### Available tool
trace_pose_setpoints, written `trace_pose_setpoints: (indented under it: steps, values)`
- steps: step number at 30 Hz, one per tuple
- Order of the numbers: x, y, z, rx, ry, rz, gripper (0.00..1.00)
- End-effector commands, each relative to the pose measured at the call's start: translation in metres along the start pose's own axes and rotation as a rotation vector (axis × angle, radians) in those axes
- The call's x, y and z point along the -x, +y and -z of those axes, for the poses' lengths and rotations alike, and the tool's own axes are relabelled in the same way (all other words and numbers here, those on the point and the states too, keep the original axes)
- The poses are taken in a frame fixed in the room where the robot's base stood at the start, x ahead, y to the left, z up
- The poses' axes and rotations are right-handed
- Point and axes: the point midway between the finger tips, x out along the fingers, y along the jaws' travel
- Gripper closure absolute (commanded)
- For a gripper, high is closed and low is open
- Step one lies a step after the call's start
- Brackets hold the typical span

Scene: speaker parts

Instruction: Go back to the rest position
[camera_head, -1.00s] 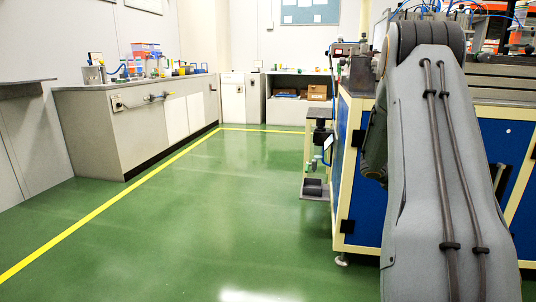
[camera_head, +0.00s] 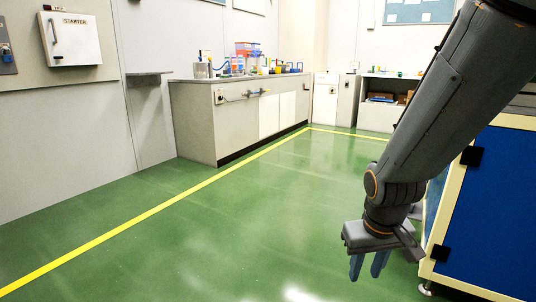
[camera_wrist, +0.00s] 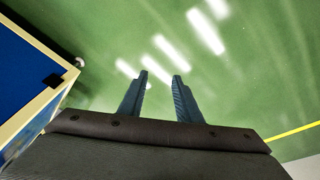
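My gripper (camera_head: 368,267) hangs from my dark grey arm at the right of the head view, with its two blue fingers pointing down over the green floor. In the wrist view my gripper (camera_wrist: 160,78) shows both fingers apart with bare floor between them. It is open and holds nothing.
A blue-panelled bench with a cream frame (camera_head: 432,262) stands close to the right of my gripper; its corner also shows in the wrist view (camera_wrist: 48,125). A grey counter (camera_head: 195,120) with small items lines the back left. The green floor (camera_head: 210,240) is clear.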

Motion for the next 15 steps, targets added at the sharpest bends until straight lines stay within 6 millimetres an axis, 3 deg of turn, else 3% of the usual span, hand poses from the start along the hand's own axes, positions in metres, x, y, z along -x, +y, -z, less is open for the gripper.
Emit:
trace_pose_setpoints:
  steps: [4,15]
  values:
    - [0.011,-0.038,-0.019,-0.072,0.021,0.060,0.69]
    - [0.053,-0.124,-0.039,0.101,-0.024,0.140,0.69]
